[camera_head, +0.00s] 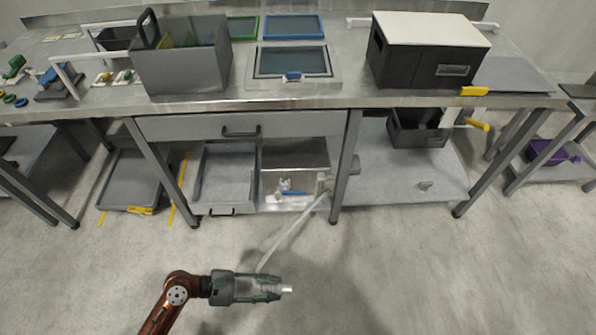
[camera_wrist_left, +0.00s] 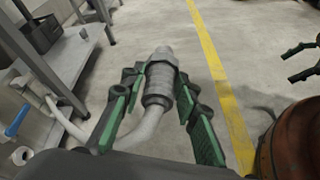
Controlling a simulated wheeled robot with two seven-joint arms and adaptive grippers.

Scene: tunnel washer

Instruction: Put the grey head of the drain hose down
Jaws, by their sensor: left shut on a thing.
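The grey head (camera_wrist_left: 160,88) of the drain hose lies between the green-padded fingers of my left gripper (camera_wrist_left: 158,100), which is shut on it. In the head view my left gripper (camera_head: 268,288) is held low in front of the bench, with the head's pale tip (camera_head: 287,289) sticking out to the right. The pale hose (camera_head: 290,232) runs from the gripper up to a fitting (camera_head: 324,184) under the bench. In the left wrist view, the fingers of my right gripper (camera_wrist_left: 303,61) show at the right edge, apart and empty.
The steel bench (camera_head: 300,98) carries a grey bin (camera_head: 182,66) and a black box with a white lid (camera_head: 425,55). The lower shelf (camera_head: 400,182) holds a dark crate (camera_head: 417,130). Open floor lies in front, with a yellow line (camera_wrist_left: 222,85) in the wrist view.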

